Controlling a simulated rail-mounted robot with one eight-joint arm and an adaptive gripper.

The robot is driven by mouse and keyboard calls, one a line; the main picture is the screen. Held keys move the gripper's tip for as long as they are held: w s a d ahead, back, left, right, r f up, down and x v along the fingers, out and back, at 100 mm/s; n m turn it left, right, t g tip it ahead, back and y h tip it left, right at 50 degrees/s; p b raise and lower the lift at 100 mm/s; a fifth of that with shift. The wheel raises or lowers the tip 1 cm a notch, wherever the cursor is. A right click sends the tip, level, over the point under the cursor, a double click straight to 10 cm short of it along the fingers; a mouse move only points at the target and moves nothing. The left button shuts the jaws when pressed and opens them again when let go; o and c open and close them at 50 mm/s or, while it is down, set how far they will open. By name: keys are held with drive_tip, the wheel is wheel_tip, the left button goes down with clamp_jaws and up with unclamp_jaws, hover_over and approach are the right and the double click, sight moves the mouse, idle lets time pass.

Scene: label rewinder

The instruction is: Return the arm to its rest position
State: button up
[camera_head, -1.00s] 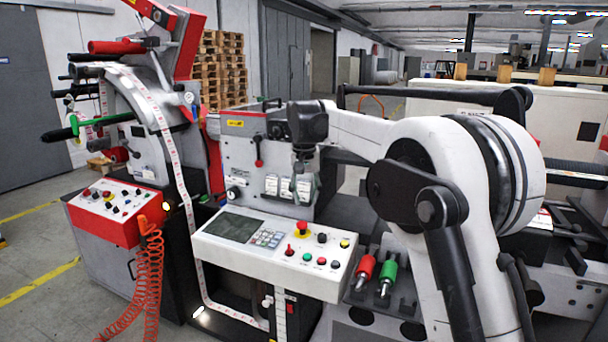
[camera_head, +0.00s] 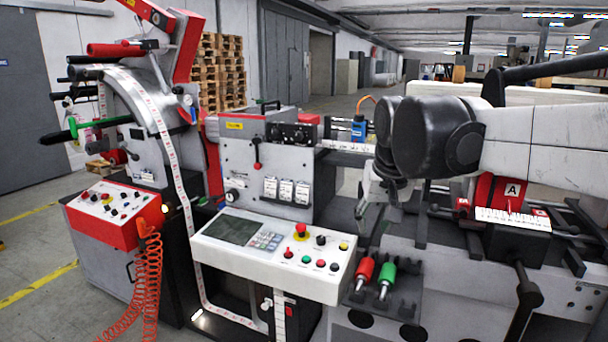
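My arm reaches in from the right edge, its white link level and its dark wrist joint in front of the machine's bed. My gripper (camera_head: 367,210) hangs below the wrist, small and partly hidden by it. Its fingers are too small and blurred to tell open from shut, and no held object can be made out. The label rewinder's control panel (camera_head: 268,275), with its screen and buttons, stands left of my gripper and apart from it.
A red-handled tool (camera_head: 364,271) and a green-handled tool (camera_head: 387,277) stand in a dark holder below my gripper. A blue device (camera_head: 358,130) is behind the wrist. A red button box (camera_head: 103,213) stands at left.

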drive_tip(key=s+d+f+t, duration=0.1)
drive_tip(key=s+d+f, duration=0.1)
drive_tip(key=s+f, duration=0.35)
drive_tip(key=s+d+f+t, duration=0.1)
drive_tip(key=s+d+f, duration=0.1)
drive_tip(key=s, duration=0.6)
drive_tip(key=s+d+f+t, duration=0.1)
drive_tip(key=s+d+f, duration=0.1)
drive_tip(key=s+f, duration=0.35)
wheel_tip(320, 180, down, 29)
drive_tip(key=s+b, duration=0.1)
drive_tip(key=b, duration=2.8)
drive_tip(key=shift+s+b, duration=0.35)
drive_tip(key=shift+a+r, duration=0.1)
